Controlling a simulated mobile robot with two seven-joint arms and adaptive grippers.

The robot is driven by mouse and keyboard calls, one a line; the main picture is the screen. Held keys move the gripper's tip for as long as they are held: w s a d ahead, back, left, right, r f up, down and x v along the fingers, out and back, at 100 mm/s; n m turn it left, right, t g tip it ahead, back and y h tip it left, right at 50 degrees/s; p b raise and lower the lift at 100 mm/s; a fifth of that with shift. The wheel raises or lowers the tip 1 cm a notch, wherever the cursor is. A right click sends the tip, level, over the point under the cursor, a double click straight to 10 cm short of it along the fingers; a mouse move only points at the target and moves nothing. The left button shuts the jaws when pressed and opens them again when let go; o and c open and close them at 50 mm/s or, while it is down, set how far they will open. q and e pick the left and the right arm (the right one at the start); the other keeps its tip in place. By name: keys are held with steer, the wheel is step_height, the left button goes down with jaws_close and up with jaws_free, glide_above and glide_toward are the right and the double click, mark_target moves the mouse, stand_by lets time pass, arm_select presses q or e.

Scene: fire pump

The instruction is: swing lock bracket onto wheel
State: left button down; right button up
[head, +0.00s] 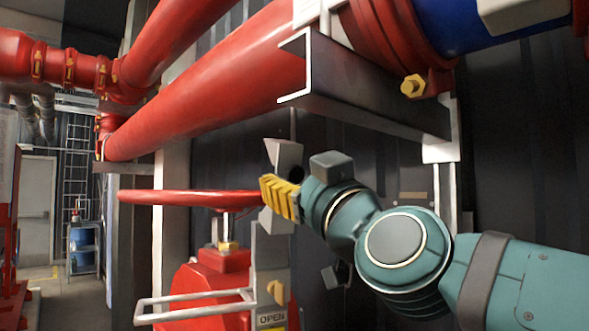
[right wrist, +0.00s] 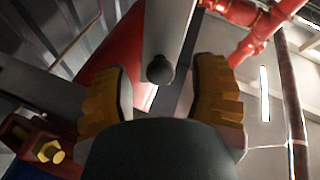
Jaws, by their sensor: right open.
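The red wheel (head: 185,197) shows nearly edge-on in the head view, above a red valve body (head: 205,285). A grey metal bracket (head: 284,155) stands at the wheel's right end, above a grey upright plate (head: 268,245); it looks like the lock bracket. My right gripper (head: 280,197) has its yellow fingers beside the bracket and the wheel's right rim. In the right wrist view the fingers (right wrist: 160,88) are spread, with a grey bar (right wrist: 168,30) and its dark round knob (right wrist: 160,69) seen between them. I cannot tell whether they touch. My left gripper is out of view.
A grey channel beam (head: 365,95) and large red pipes (head: 215,85) run above the gripper. A grey bar frame (head: 190,305) juts left below the wheel, near an "OPEN" label (head: 272,318). Free floor lies at the far left.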

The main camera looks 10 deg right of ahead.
steer(key=shift+x, duration=0.85)
jaws_close()
